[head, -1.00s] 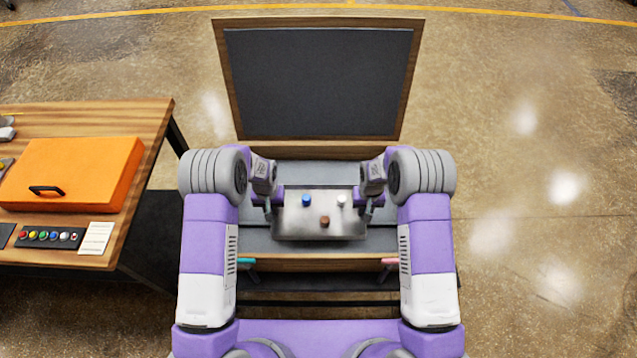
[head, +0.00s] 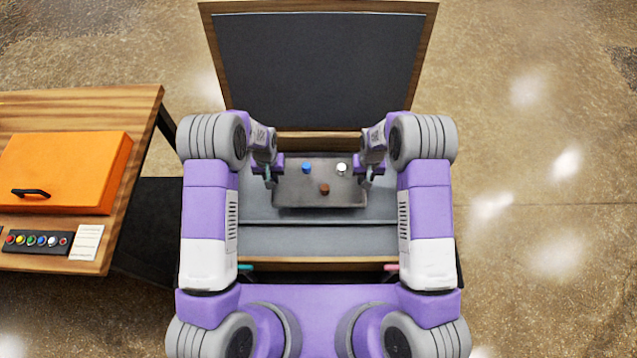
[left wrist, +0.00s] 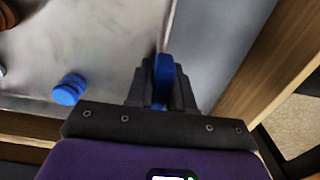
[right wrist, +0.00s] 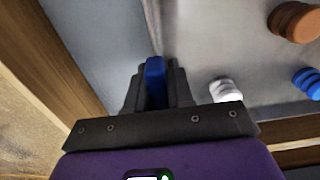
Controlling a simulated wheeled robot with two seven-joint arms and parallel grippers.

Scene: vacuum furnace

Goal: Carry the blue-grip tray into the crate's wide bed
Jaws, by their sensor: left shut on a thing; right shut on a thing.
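The tray (head: 318,195) is a flat grey metal plate carrying a blue piece (head: 307,168), a white piece (head: 342,168) and a brown piece (head: 324,188). My left gripper (head: 270,178) is shut on its left blue grip (left wrist: 164,78). My right gripper (head: 367,178) is shut on its right blue grip (right wrist: 155,80). The tray looks level, over the far, wider bed of the open crate (head: 330,263). Its near edge lies beyond the divider. I cannot tell whether its underside touches the bed.
The crate's dark-lined lid (head: 318,70) stands open behind the tray. A teal handle (head: 246,267) and a pink handle (head: 391,267) are at the crate's front. A wooden table (head: 140,110) with an orange case (head: 70,170) stands left. The floor at right is clear.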

